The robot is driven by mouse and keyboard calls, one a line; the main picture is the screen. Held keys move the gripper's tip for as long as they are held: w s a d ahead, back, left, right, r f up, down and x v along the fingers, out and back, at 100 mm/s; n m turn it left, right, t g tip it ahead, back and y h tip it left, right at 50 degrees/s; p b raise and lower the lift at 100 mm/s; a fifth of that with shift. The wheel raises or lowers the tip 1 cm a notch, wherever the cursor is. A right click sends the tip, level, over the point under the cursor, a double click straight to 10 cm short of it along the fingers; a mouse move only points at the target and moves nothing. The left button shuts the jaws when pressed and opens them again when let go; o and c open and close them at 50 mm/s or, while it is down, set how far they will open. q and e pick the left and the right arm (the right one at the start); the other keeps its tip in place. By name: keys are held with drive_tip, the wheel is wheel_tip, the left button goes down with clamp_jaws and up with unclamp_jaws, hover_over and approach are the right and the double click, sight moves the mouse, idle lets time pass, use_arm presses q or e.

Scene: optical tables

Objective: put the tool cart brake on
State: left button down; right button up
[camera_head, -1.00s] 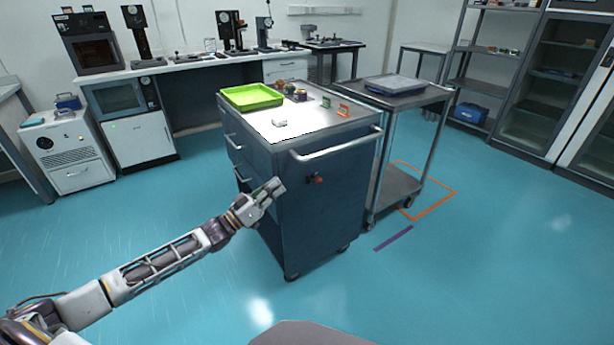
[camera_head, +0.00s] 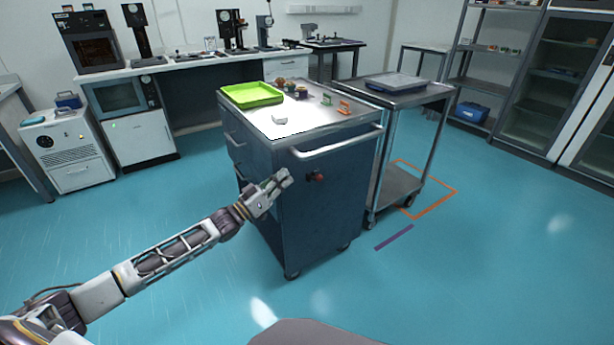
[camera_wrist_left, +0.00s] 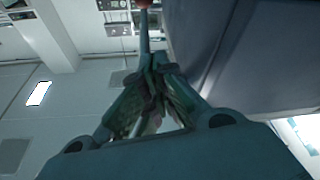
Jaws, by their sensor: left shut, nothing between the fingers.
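The dark blue tool cart (camera_head: 320,215) stands in the middle of the head view, with a pale push handle (camera_head: 338,144) along its near top edge. A brake lever with a red knob (camera_head: 318,177) sticks out of its near side, below the handle. My left gripper (camera_head: 285,178) is shut and empty, just left of the knob and at about its height; a small gap shows between them. In the left wrist view the closed fingertips (camera_wrist_left: 154,62) point toward a thin rod with a reddish end (camera_wrist_left: 143,4); whether they touch it I cannot tell. My right gripper is not in view.
A green tray (camera_head: 252,95) and several small parts lie on the cart top. A grey two-level trolley (camera_head: 398,185) stands close on the right, near an orange floor outline (camera_head: 440,208). The floor in front of the cart is clear.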

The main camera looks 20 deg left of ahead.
sight(316, 178)
use_arm(q)
drive_tip(key=shift+b+x, duration=0.8)
drive_tip(key=shift+x, duration=2.7)
drive_tip(key=shift+w+d+f+b, duration=0.25)
drive_tip(key=shift+d+f+b, duration=0.3)
drive_tip(key=shift+f, duration=0.25)
drive_tip(key=shift+w+d+f+b, duration=0.25)
drive_tip(key=shift+d+f+b, duration=0.35)
drive_tip(key=shift+f, duration=0.25)
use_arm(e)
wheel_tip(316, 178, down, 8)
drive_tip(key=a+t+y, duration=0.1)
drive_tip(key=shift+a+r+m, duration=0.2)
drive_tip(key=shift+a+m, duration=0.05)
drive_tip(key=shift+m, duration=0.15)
